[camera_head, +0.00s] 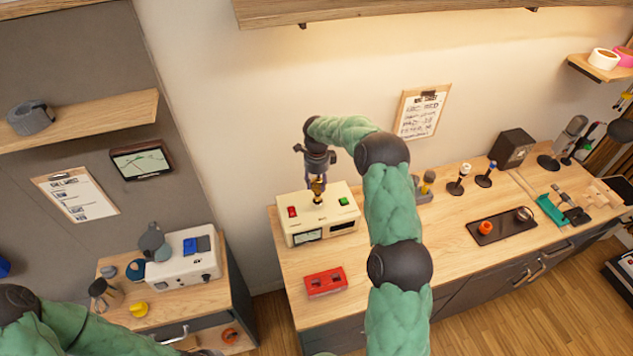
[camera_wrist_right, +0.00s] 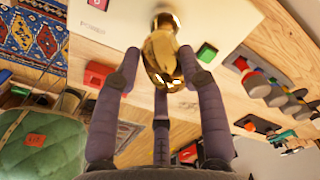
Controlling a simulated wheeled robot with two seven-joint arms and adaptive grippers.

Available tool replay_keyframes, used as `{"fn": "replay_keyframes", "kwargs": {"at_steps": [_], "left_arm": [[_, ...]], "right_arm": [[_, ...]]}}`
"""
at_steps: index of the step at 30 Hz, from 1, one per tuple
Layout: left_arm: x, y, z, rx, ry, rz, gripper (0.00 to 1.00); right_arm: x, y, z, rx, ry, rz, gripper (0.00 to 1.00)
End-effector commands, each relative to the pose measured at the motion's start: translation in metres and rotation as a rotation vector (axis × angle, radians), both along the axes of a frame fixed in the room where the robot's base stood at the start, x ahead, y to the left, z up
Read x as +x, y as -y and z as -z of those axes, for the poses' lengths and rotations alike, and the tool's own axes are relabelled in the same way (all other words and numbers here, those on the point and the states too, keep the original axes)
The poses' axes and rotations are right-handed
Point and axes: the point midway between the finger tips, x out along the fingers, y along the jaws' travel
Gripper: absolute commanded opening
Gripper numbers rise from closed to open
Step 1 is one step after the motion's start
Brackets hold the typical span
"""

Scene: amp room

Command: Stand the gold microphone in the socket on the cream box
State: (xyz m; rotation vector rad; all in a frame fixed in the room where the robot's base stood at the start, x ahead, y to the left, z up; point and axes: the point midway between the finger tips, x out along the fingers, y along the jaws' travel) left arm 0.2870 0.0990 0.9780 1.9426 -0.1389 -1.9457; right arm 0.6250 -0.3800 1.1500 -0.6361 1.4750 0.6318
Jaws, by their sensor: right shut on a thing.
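The cream box (camera_head: 330,210) stands on the wooden bench, with a red button, a green button and a meter. My right gripper (camera_head: 317,181) is above its top, pointing down, shut on the gold microphone (camera_head: 317,190). In the right wrist view the fingers (camera_wrist_right: 160,62) close around the shiny gold microphone (camera_wrist_right: 163,55), whose far end is close to the cream box (camera_wrist_right: 218,20). It looks roughly upright. The socket is hidden behind the microphone, and I cannot tell whether its end is inside. My left gripper is out of view.
A red box (camera_head: 326,282) lies in front of the cream box. To the right are several small microphones on stands, a dark tray (camera_head: 501,226) and a black box (camera_head: 512,147). A white box (camera_head: 184,265) stands on the left cabinet. Bare bench lies around the red box.

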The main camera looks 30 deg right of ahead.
Motion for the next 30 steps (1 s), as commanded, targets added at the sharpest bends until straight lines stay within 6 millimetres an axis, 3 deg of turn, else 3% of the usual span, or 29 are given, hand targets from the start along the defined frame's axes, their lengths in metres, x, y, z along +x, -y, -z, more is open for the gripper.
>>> {"fn": "replay_keyframes", "kwargs": {"at_steps": [3,4,6,7,20,30], "left_arm": [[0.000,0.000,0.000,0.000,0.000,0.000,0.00],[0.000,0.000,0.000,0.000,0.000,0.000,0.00],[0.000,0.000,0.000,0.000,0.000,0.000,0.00],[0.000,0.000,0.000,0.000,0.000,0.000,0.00],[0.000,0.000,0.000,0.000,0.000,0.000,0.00],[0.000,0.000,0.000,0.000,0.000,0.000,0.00]], "right_arm": [[-0.001,0.001,0.000,-0.002,-0.002,0.001,0.00],[-0.001,0.001,0.000,-0.001,-0.003,0.001,0.44],[-0.001,0.001,0.000,-0.002,-0.002,0.000,0.63],[-0.001,0.001,0.000,-0.001,-0.001,0.000,0.68],[0.000,0.000,-0.006,-0.001,-0.001,0.000,0.68],[0.000,0.001,-0.065,-0.001,0.003,0.000,0.68]]}}
